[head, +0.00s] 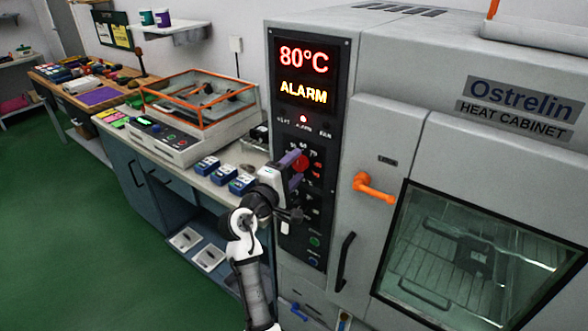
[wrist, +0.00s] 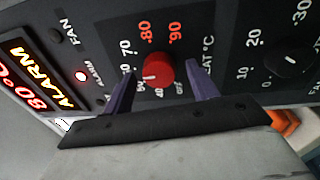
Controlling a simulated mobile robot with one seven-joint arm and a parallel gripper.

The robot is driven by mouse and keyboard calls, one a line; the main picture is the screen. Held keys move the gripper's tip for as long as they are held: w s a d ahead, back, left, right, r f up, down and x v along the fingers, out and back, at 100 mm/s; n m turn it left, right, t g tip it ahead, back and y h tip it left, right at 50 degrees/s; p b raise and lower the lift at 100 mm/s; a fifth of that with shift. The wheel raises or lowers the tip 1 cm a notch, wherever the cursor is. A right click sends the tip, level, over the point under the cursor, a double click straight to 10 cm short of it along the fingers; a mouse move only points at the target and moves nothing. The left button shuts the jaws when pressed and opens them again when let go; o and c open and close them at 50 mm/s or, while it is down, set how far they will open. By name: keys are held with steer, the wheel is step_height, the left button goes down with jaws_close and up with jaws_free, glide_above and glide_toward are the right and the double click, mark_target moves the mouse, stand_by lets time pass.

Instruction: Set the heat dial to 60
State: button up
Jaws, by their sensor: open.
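The red heat dial (wrist: 158,70) sits on the dark control panel, with numbers around it in the wrist view. A white mark shows on its lower left side; I cannot tell exactly which number it points to. The dial also shows in the head view (head: 301,163). My gripper (wrist: 161,76) is open, with one purple finger on each side of the dial; contact is not clear. In the head view my gripper (head: 290,160) is at the panel's left side. The display (head: 303,75) reads 80°C and ALARM, with a red lamp lit below it.
A second, black dial (wrist: 290,62) is beside the heat dial. An orange handle (head: 375,187) juts out right of the panel, by the cabinet's glass door (head: 480,255). Blue boxes (head: 222,177) stand on the bench at left. The green floor (head: 80,240) is clear.

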steer(key=b+v, duration=0.4)
steer(key=v, duration=1)
steer(key=shift+b, duration=0.4)
steer(key=shift+d, duration=0.1)
